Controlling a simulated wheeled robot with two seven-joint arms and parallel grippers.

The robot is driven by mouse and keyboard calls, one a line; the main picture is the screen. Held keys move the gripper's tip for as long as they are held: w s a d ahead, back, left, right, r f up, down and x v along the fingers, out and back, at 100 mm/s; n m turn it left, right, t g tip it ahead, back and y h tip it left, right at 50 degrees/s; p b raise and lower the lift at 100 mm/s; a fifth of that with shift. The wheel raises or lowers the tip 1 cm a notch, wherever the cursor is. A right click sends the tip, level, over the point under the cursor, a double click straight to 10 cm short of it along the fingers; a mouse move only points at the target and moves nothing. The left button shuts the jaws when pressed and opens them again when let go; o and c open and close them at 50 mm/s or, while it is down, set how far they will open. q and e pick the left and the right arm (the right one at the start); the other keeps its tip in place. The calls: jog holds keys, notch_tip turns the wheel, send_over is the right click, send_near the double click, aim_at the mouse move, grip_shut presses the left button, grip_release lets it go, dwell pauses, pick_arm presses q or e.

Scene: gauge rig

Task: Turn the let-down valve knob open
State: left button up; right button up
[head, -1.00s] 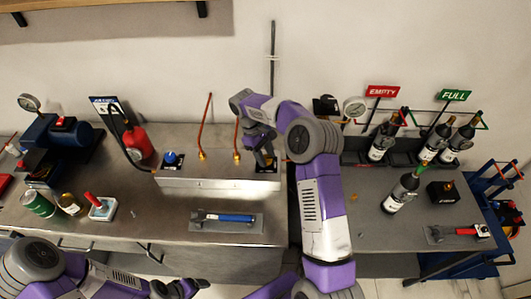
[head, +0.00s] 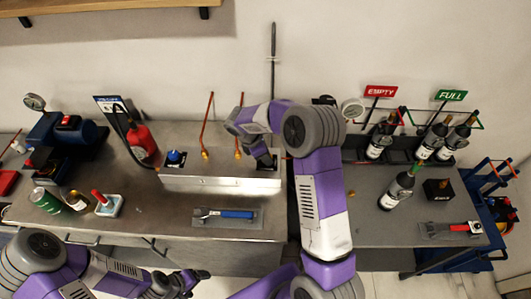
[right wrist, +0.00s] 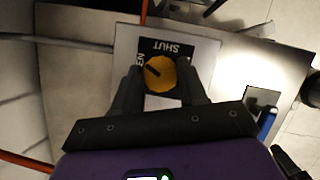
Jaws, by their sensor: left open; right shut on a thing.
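The let-down valve knob is a round yellow knob (right wrist: 161,74) on a black label plate in the right wrist view. "SHUT" shows on the plate, with "EN" at its left edge. A dark mark on the knob sits on its left side, towards "EN". My right gripper (right wrist: 162,90) has its fingers on both sides of the knob and is shut on it. In the head view my right gripper (head: 267,163) is at the right end of the steel block (head: 215,183) and hides the knob. My left gripper (head: 186,284) is open and empty at the bottom edge.
A blue knob (head: 174,158) stands at the block's left end, with copper pipes (head: 207,128) behind. A red cylinder (head: 141,139) stands left. Dark bottles (head: 397,188) stand on the right bench.

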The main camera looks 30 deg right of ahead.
jog(key=n+t, duration=0.2)
jog(key=n, duration=0.3)
jog(key=shift+s+p, duration=0.15)
jog(key=shift+p, duration=0.15)
dwell(0.4)
jog(key=o, duration=1.1)
jog(key=shift+c, duration=0.2)
jog(key=v, duration=0.7)
jog(key=shift+r+p, duration=0.2)
jog(key=shift+p, duration=0.2)
jog(key=shift+a, duration=0.15)
